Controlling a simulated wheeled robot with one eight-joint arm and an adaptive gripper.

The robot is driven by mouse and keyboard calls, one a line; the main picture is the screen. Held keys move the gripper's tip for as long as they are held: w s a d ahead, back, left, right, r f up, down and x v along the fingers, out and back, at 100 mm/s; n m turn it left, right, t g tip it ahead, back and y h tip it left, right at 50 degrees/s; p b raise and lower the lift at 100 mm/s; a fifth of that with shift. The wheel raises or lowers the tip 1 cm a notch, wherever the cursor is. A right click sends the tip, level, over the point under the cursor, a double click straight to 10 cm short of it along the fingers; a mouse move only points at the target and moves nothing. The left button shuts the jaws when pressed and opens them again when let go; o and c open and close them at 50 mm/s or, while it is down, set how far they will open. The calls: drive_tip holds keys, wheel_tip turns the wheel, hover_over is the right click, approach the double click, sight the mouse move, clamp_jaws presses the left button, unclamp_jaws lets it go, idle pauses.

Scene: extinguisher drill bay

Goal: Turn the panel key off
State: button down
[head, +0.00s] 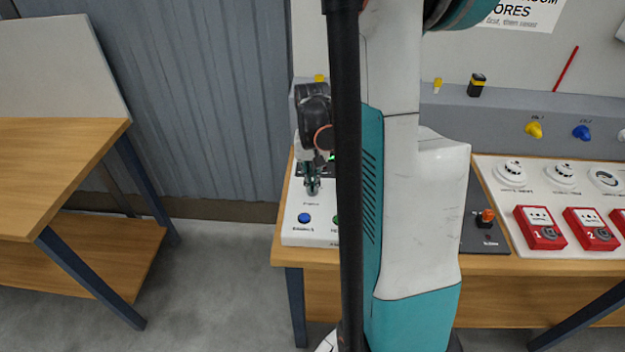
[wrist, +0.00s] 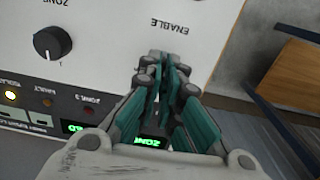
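The white control panel (wrist: 110,50) fills much of the wrist view and appears upside down there. In the head view the panel (head: 292,232) lies on the left end of the bench. My gripper (wrist: 166,66) points down at the panel beside the ENABLE label. Its fingers are close together with a narrow gap. The panel key is not visible; the fingertips cover that spot, so I cannot tell whether they hold it. In the head view my gripper (head: 312,188) is over the panel, partly beside my arm.
Red call points (head: 540,228) and white detectors (head: 511,173) stand right. A wooden table (head: 60,165) is left.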

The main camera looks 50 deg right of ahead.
drive_tip(key=c, duration=1.8)
unclamp_jaws()
wheel_tip(320, 180, up, 12)
